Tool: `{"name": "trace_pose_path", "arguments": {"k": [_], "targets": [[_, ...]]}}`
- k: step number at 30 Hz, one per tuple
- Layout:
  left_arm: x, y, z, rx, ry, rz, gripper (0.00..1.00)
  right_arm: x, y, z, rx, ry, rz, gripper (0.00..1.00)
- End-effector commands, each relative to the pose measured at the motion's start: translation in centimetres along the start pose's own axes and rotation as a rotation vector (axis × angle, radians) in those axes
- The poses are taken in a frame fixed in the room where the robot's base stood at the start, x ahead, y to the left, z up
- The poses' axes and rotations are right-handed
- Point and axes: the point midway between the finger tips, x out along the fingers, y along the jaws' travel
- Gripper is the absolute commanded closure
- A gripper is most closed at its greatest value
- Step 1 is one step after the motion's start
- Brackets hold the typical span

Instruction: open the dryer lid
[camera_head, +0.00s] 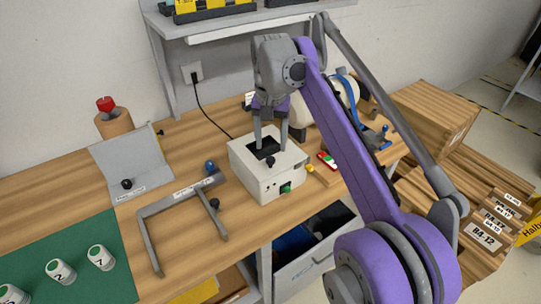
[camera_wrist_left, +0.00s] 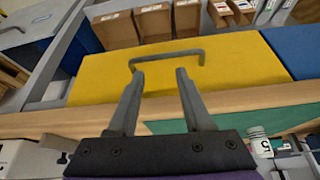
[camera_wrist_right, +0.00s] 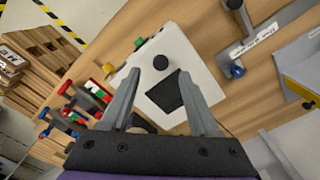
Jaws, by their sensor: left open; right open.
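The dryer is a white box (camera_head: 252,177) on the wooden bench in the head view, with a green switch (camera_head: 286,188) on its front. Its top looks flat and shut, with a dark rectangular panel (camera_head: 262,147) and a black knob (camera_head: 270,162). My right gripper (camera_head: 271,143) points down over the top, open and empty. In the right wrist view the knob (camera_wrist_right: 160,62) and dark panel (camera_wrist_right: 165,92) lie between or just beyond the open fingers (camera_wrist_right: 159,77); contact cannot be told. My left gripper (camera_wrist_left: 160,75) is open before a yellow panel, outside the head view.
A grey frame (camera_head: 148,236) and a grey angled stand (camera_head: 131,165) are left of the dryer. A red-and-white item (camera_head: 327,160) lies close on its right. A shelf (camera_head: 250,22) hangs behind. In the left wrist view, a grey bar handle (camera_wrist_left: 168,55) crosses a yellow panel (camera_wrist_left: 240,65).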

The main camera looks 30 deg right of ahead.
Motion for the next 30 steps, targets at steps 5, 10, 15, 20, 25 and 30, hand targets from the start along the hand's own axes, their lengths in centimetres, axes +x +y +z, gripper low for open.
{"name": "trace_pose_path", "arguments": {"k": [5, 10, 15, 20, 25, 30], "targets": [[0.5, 0.0, 0.3, 0.000, -0.002, 0.000, 0.50, 3.2, 0.0, 0.0, -0.001, 0.000, 0.000, 0.38], [0.6, 0.0, 0.4, 0.000, -0.002, 0.000, 0.50, 4.7, 0.0, 0.0, -0.001, 0.000, 0.000, 0.38], [0.7, 0.0, 0.4, 0.000, -0.003, 0.000, 0.50, 5.0, 0.0, 0.0, -0.001, 0.001, 0.000, 0.38], [0.6, 0.0, 0.4, 0.000, -0.003, 0.000, 0.50, 5.0, 0.0, 0.0, -0.001, 0.001, 0.000, 0.38], [0.6, 0.0, 0.4, 0.000, -0.003, 0.000, 0.50, 5.0, 0.0, 0.0, -0.001, 0.001, 0.000, 0.67], [0.6, 0.0, 0.4, 0.000, -0.003, 0.000, 0.50, 5.0, 0.0, 0.0, -0.001, 0.001, 0.000, 0.98]]}}
